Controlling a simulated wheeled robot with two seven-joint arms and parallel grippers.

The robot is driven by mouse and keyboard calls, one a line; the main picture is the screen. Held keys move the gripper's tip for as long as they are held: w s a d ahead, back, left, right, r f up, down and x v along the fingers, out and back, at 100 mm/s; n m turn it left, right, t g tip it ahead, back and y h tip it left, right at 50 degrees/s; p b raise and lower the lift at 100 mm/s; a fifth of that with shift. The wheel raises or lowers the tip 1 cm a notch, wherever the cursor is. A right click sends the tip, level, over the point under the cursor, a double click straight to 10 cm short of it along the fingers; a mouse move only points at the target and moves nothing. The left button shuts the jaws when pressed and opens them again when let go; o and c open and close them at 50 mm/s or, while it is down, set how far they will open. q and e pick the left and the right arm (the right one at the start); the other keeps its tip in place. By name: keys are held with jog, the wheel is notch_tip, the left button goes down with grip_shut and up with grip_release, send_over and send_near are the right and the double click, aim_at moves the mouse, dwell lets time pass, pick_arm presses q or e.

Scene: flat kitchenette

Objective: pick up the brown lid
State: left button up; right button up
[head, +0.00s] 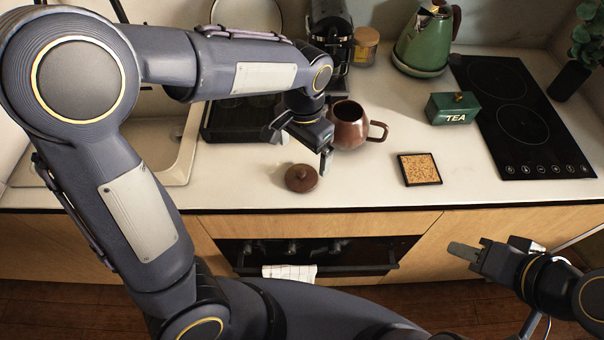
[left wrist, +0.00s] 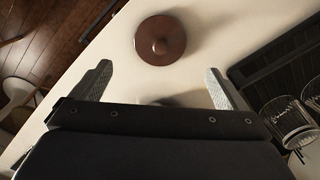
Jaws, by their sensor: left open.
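The brown lid (head: 301,178) lies flat on the white counter near its front edge, with a small knob on top. It also shows in the left wrist view (left wrist: 160,40), beyond and between the fingertips. My left gripper (head: 300,148) is open and empty above the counter, just behind the lid and not touching it; its two fingers show in the left wrist view (left wrist: 155,78). A brown pot (head: 349,127) with a side handle stands open just right of the left gripper. My right gripper (head: 466,252) is in front of the counter, away from the lid; its jaw opening is unclear.
A cork trivet (head: 419,169), a green tea box (head: 452,108) and a black cooktop (head: 523,115) are to the right. A green kettle (head: 425,40) stands behind. A dark rack (head: 228,124) with glasses (left wrist: 290,120) and a sink are left. Counter around the lid is clear.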

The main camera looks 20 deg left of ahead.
aim_at(302, 171)
pick_arm(q)
jog(key=f, duration=0.5)
jog(key=f+p, duration=0.1)
jog(key=f, duration=0.1)
jog(key=shift+s+a+f, duration=0.1)
jog(key=shift+s+f, duration=0.15)
jog(key=c, duration=1.1)
jog(key=shift+o, duration=0.2)
jog(key=shift+r, duration=0.15)
